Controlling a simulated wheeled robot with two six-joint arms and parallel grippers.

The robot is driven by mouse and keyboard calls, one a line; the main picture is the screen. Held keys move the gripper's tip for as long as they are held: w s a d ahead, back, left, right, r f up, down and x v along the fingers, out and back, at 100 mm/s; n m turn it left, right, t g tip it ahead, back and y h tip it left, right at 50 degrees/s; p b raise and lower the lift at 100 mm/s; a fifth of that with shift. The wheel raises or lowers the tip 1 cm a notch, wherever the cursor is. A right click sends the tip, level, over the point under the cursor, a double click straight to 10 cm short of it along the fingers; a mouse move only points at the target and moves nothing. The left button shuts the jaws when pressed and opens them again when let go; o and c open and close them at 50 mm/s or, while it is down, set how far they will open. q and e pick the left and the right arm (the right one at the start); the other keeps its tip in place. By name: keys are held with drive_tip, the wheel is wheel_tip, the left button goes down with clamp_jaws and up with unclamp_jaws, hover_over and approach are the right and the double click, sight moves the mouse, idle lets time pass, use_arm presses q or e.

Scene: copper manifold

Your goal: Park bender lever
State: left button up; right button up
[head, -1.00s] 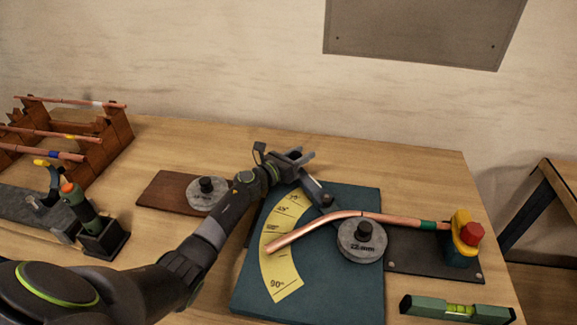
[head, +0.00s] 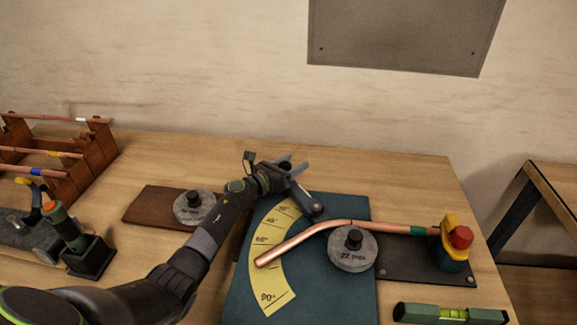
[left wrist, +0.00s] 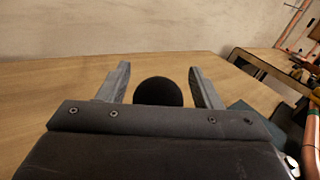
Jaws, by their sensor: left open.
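The bender lever (head: 312,203) is a dark bar at the top of the blue-green bender plate (head: 340,292), by the upper end of the yellow angle scale (head: 268,276). My left gripper (head: 296,167) is open at the lever's far end. In the left wrist view, a round black knob (left wrist: 158,92) lies between the two open fingers, with gaps on both sides. A bent copper pipe (head: 300,240) runs past the 22 mm former (head: 352,250) to a yellow clamp with a red knob (head: 461,237). My right gripper is not in view.
A second round former (head: 195,208) sits on a brown board left of my arm. A wooden rack with copper pipes (head: 85,165) and a green-orange tool in a black holder (head: 75,235) stand at left. A green level (head: 450,314) lies at front right. The table behind the gripper is clear.

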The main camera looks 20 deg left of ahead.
use_arm(q)
drive_tip(key=shift+s+a, duration=0.25)
drive_tip(key=shift+s, duration=0.2)
drive_tip(key=b+v, duration=0.1)
drive_tip(key=v, duration=1.4)
drive_tip(key=shift+s+b, duration=0.1)
drive_tip(key=shift+b, duration=0.25)
drive_tip(key=shift+s+a, duration=0.25)
drive_tip(key=shift+s, duration=0.25)
drive_tip(key=shift+r, duration=0.15)
